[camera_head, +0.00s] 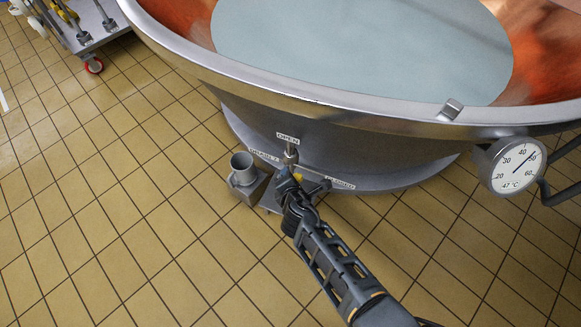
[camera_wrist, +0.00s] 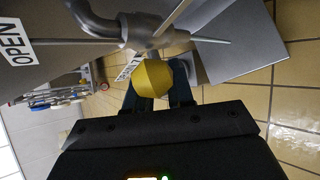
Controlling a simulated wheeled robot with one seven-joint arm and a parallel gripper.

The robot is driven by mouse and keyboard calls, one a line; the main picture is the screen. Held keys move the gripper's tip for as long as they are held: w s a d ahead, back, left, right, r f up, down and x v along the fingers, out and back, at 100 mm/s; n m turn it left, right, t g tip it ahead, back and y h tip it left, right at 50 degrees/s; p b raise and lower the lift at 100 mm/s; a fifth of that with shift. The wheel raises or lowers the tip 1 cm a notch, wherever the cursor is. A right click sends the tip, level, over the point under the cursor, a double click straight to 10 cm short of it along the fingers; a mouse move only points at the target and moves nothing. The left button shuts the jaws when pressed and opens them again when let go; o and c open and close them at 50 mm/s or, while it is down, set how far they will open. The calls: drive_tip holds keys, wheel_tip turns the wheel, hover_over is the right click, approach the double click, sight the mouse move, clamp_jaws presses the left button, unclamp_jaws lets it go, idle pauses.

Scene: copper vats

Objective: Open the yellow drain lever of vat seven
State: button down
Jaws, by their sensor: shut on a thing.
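The large copper vat (camera_head: 330,120) with a steel rim holds pale liquid. Its drain valve (camera_head: 290,155) sits low on the near side; the grey valve body and pipe (camera_wrist: 148,28) show in the wrist view. The yellow lever (camera_head: 298,176) is mostly hidden by my gripper (camera_head: 288,178) in the head view. In the wrist view its faceted yellow knob (camera_wrist: 153,78) sits between the dark fingers of my gripper (camera_wrist: 157,93), which is shut on it. An OPEN label (camera_head: 288,139) is above the valve and a CLOSED label (camera_head: 340,184) to its right. The lever's exact angle is unclear.
A grey upright pipe outlet (camera_head: 243,170) stands left of my gripper, near a drain label (camera_head: 263,156). A round temperature dial (camera_head: 514,164) juts from the vat at right. A wheeled cart (camera_head: 80,35) stands at upper left. The tiled floor at left is clear.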

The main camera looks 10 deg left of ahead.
drive_tip(key=shift+a+r+n+g+h+p, duration=0.2)
drive_tip(key=shift+n+h+p, duration=0.15)
drive_tip(key=shift+h, duration=0.2)
drive_tip(key=shift+a+r+n+g+h+p, duration=0.15)
drive_tip(key=shift+n+g+h+p, duration=0.1)
drive_tip(key=shift+h+p, duration=0.25)
drive_tip(key=shift+w+a+f+n+g+h, duration=0.1)
drive_tip(key=shift+a+n+g+h, duration=0.15)
drive_tip(key=shift+h, duration=0.4)
drive_tip(key=h+b, duration=0.1)
drive_tip(key=n+h+b, duration=0.1)
drive_tip(key=shift+w+a+n+g+b, duration=0.1)
drive_tip(key=shift+a+n+g+b, duration=0.15)
drive_tip(key=shift+a+g+b, duration=0.05)
drive_tip(key=shift+a+n+h+b, duration=0.2)
drive_tip(key=shift+n+h+b, duration=0.1)
drive_tip(key=shift+h+b, duration=0.45)
drive_tip(key=shift+g+h, duration=0.25)
drive_tip(key=shift+g, duration=0.05)
drive_tip(key=c, duration=1.1)
unclamp_jaws()
drive_tip(key=shift+w, duration=0.1)
drive_tip(key=shift+a+r, duration=0.1)
drive_tip(key=shift+r, duration=0.1)
